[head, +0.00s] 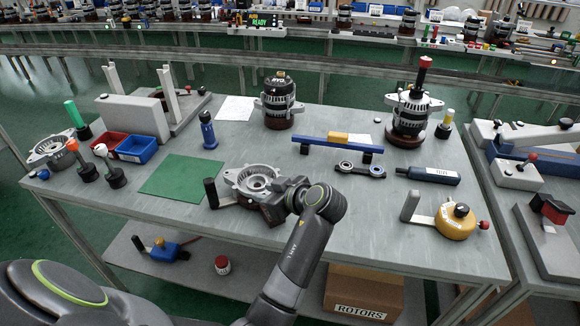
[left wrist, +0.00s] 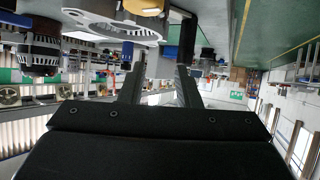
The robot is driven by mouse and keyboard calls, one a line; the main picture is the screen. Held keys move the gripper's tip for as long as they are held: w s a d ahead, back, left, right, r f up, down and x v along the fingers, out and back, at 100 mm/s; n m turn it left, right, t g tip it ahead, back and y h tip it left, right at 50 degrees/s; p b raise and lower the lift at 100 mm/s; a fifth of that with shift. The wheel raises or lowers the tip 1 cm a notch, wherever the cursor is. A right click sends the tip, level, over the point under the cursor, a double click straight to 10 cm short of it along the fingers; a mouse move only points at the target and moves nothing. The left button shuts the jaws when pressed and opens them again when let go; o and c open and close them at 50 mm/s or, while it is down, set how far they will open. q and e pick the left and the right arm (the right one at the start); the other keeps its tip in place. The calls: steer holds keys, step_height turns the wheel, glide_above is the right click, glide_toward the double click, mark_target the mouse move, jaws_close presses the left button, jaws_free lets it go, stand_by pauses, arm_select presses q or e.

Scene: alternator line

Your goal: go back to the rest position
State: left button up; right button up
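My left gripper (head: 282,196) is low over the front middle of the grey workbench (head: 330,235), close beside a silver alternator housing (head: 258,180). In the left wrist view its two fingers (left wrist: 160,75) stand apart with nothing between them. That view looks upside down, and the housing (left wrist: 115,22) shows at its top, beyond the fingers. In the head view the wrist hides part of the housing's fixture, and I cannot tell how far the fingers are from it. My right gripper is in neither view.
A green mat (head: 182,176) lies left of the housing. A blue bar fixture (head: 338,145), a dark blue tool (head: 428,174) and a yellow round device (head: 455,221) are to the right. Assembled alternators (head: 279,100) stand behind. A ROTORS box (head: 364,292) is below.

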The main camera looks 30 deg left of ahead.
arm_select(q)
steer(key=s+a+f+m+h, duration=0.3)
steer(key=s+f+m, duration=0.1)
steer(key=s+f, duration=0.4)
steer(key=s+d+f+m+h, duration=0.1)
steer(key=s+f+m+h, duration=0.3)
steer(key=s, duration=0.7)
steer(key=s+d+m+h, duration=0.1)
steer(key=s+m+h, duration=0.2)
steer(key=s+m, duration=0.5)
step_height(320, 180, down, 26)
steer(key=s+a+n+g, duration=0.1)
steer(key=s, duration=0.2)
steer(key=s+d+f+g, duration=0.1)
steer(key=s+f, duration=1.3)
steer(key=shift+s+d+f+h, duration=0.15)
steer(key=shift+s+f+h, duration=0.1)
steer(key=shift+h, duration=0.05)
